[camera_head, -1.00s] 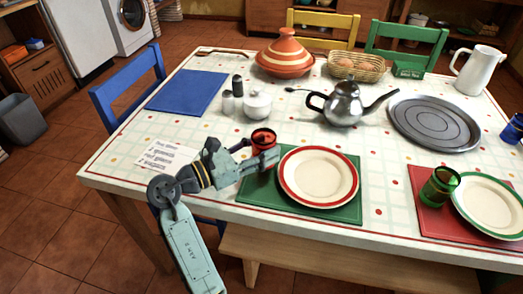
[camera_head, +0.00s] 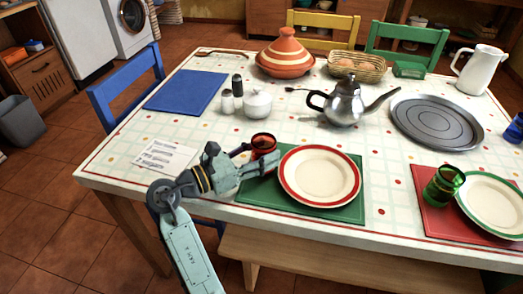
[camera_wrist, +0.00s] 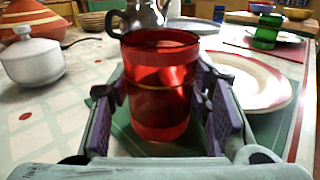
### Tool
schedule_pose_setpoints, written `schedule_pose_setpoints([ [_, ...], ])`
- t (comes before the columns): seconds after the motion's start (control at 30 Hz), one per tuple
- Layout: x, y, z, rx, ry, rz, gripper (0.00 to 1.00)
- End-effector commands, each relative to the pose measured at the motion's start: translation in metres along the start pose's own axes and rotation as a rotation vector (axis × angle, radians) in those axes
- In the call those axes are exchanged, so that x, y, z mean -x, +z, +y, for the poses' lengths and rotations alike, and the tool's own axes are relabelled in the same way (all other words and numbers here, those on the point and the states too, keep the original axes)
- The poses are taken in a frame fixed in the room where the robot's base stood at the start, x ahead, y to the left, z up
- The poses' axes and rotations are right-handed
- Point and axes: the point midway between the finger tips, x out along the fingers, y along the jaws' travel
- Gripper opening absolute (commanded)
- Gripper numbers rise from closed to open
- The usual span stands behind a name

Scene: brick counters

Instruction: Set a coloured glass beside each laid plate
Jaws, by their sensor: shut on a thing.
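My gripper (camera_head: 254,154) is shut on a red glass (camera_head: 264,143), which is upright at the upper left corner of a green mat (camera_head: 257,200). In the wrist view the fingers sit on both sides of the red glass (camera_wrist: 160,95); I cannot tell whether its base touches the mat. A red-rimmed plate (camera_head: 320,175) lies on that mat, just right of the glass. A green glass (camera_head: 443,185) stands on a red mat (camera_head: 440,222), left of a green-rimmed plate (camera_head: 495,203). A blue glass (camera_head: 514,129) is partly cut off at the right edge.
A white lidded pot (camera_head: 257,104), shakers, a metal teapot (camera_head: 346,103) and a round tray (camera_head: 435,121) stand behind the glass. A tagine (camera_head: 286,57), basket and white jug (camera_head: 480,70) are farther back. A blue mat (camera_head: 186,92) lies bare; a paper lies at front left.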

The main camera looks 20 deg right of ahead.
Motion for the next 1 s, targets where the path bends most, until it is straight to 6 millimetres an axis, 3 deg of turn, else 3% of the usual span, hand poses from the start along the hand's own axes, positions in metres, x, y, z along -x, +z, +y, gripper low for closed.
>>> schedule_pose_setpoints([
  [0.37, 0.0, -0.0074, 0.0, 0.001, 0.0, -0.001, 0.07],
  [0.4, 0.0, -0.0069, 0.0001, 0.0, 0.0, -0.001, 0.47],
  [0.7, 0.0, -0.007, 0.0, 0.0, 0.0, 0.0, 0.67],
  [1.0, 0.0005, -0.0074, 0.0001, 0.001, 0.0, 0.0, 0.68],
])
